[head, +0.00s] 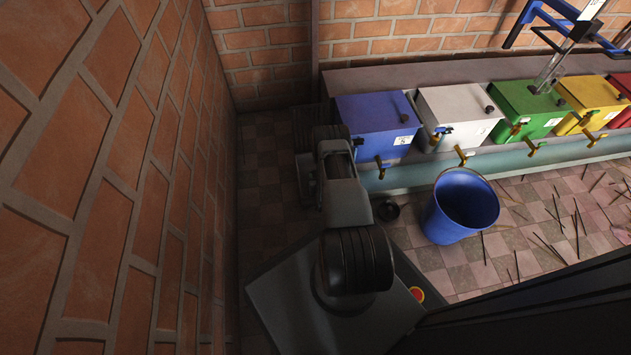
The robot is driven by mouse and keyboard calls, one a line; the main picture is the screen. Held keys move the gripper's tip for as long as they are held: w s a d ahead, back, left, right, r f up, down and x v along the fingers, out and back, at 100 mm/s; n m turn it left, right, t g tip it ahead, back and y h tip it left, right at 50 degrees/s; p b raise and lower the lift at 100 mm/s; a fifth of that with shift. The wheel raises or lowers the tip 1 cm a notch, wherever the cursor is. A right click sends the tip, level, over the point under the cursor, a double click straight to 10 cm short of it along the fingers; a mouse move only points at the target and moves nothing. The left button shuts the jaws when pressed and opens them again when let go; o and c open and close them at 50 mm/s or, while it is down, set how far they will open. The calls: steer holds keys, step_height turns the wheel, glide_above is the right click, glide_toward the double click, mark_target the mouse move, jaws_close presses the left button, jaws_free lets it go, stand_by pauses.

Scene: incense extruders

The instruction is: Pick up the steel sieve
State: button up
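I cannot make out a steel sieve in the head view. A small dark round thing (387,211) lies on the floor left of the blue bucket; it is too small and dark to tell what it is. My arm rises from my base and bends toward the floor beside the blue box. My gripper's fingers do not show; the arm links hide that end.
An open blue bucket (460,205) stands on the tiled floor. Behind it, a low ledge (413,178) carries blue (376,112), white (455,112), green (527,106) and yellow (590,98) boxes with taps. Thin sticks (545,248) litter the floor at right. A brick wall (110,180) closes the left.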

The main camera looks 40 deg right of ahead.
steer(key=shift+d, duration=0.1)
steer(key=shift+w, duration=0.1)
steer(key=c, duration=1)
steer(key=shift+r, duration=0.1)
